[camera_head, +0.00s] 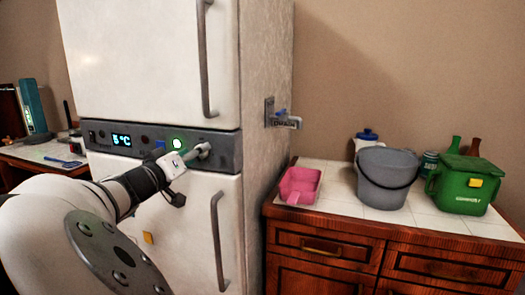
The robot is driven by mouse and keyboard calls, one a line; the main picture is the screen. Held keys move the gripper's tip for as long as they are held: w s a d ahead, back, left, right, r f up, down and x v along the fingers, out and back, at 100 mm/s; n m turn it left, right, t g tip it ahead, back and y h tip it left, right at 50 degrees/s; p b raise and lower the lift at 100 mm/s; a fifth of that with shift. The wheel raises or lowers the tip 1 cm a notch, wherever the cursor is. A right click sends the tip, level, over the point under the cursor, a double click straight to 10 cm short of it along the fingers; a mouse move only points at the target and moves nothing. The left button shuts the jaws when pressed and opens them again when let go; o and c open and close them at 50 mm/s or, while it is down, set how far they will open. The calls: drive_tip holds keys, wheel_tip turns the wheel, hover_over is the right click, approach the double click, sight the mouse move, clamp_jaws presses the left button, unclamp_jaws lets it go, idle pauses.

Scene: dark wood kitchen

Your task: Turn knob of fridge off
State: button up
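The white fridge (105,40) stands at the centre left with a grey control panel (225,142) between its two doors. The panel has a lit display (121,140) reading 5°C, a lit green light (177,143) and a few small dark buttons. A rounded grey part at the panel's right looks like the knob (204,149), partly covered by my gripper. My gripper (193,156) reaches in from the lower left, its tip at or very near the knob. I cannot tell whether it touches the knob or whether its fingers are open or shut.
Vertical handles (204,65) (218,235) stick out from the upper and lower doors. A wooden counter (345,210) at the right holds a pink scoop (300,185), a grey bucket (386,178) and a green bin (462,187).

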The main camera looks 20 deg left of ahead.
drive_tip(key=c, duration=1)
drive_tip(key=shift+o, duration=0.2)
drive_tip(key=shift+n, duration=0.3)
drive_tip(key=shift+s+f+n+p, duration=0.15)
drive_tip(key=shift+n+p, duration=1.95)
drive_tip(key=shift+n, duration=2.75)
drive_tip(key=shift+w+f+n+p, duration=0.1)
drive_tip(key=shift+f+n+p, duration=0.15)
drive_tip(key=shift+n+p, duration=3.25)
drive_tip(key=shift+s+f+n+p, duration=0.15)
drive_tip(key=shift+n+p, duration=0.55)
drive_tip(key=shift+n, duration=5.55)
drive_tip(key=shift+w+d+f, duration=0.1)
